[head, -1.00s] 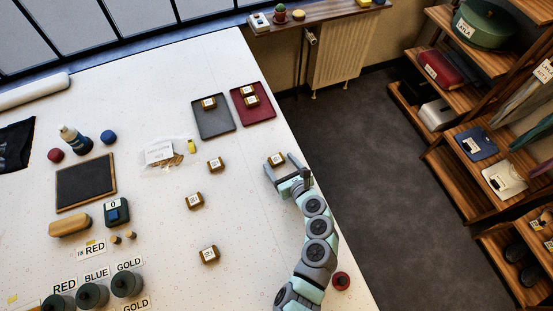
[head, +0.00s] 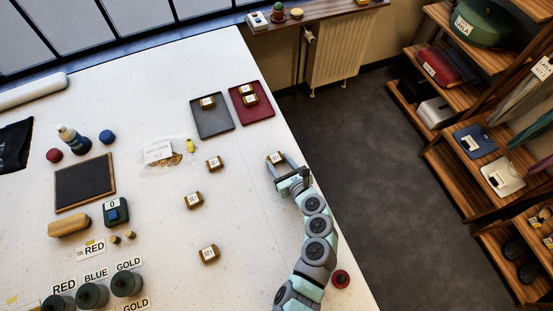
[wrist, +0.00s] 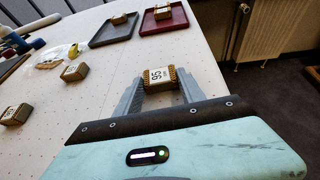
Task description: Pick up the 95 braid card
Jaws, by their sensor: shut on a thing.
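The 95 braid card (wrist: 159,78) is a small gold braid bundle with a white label reading 95. My gripper (wrist: 160,88) is shut on it, with one grey finger at each side. In the head view the 95 braid card (head: 276,157) shows at the tips of my gripper (head: 284,165), near the right edge of the white table. I cannot tell whether it rests on the table or is slightly raised.
A grey tray (head: 213,124) with one card and a red tray (head: 262,112) with two cards lie beyond my gripper. Loose cards (head: 214,163), (head: 194,201) and (head: 209,254) lie to the left.

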